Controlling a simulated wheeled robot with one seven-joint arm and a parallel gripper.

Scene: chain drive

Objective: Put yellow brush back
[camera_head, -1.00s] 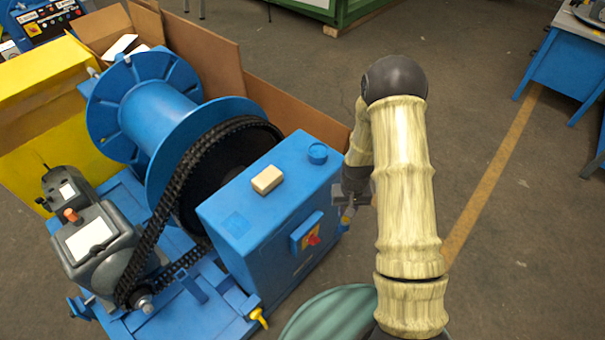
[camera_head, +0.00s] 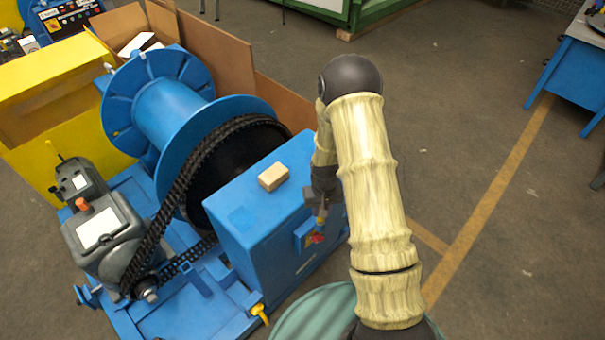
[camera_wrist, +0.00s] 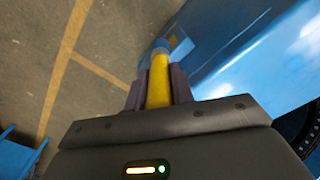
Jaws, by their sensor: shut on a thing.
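The yellow brush (camera_wrist: 159,92) is between the two dark fingers of my gripper (camera_wrist: 158,78) in the wrist view. The fingers are shut on its yellow shaft. A pale, see-through end shows beyond the fingertips, beside a blue surface. In the head view my gripper (camera_head: 322,205) is in front of the right side of the blue cabinet (camera_head: 262,225), close to its red and yellow switch (camera_head: 317,238). The brush is too small there to make out clearly. I cannot tell whether it touches the cabinet.
A tan block (camera_head: 273,177) lies on the cabinet top. Left of it are the black chain (camera_head: 183,190), a blue drum (camera_head: 165,110) and a grey motor (camera_head: 103,230). Cardboard (camera_head: 215,55) stands behind. A green round surface (camera_head: 310,312) is at the bottom.

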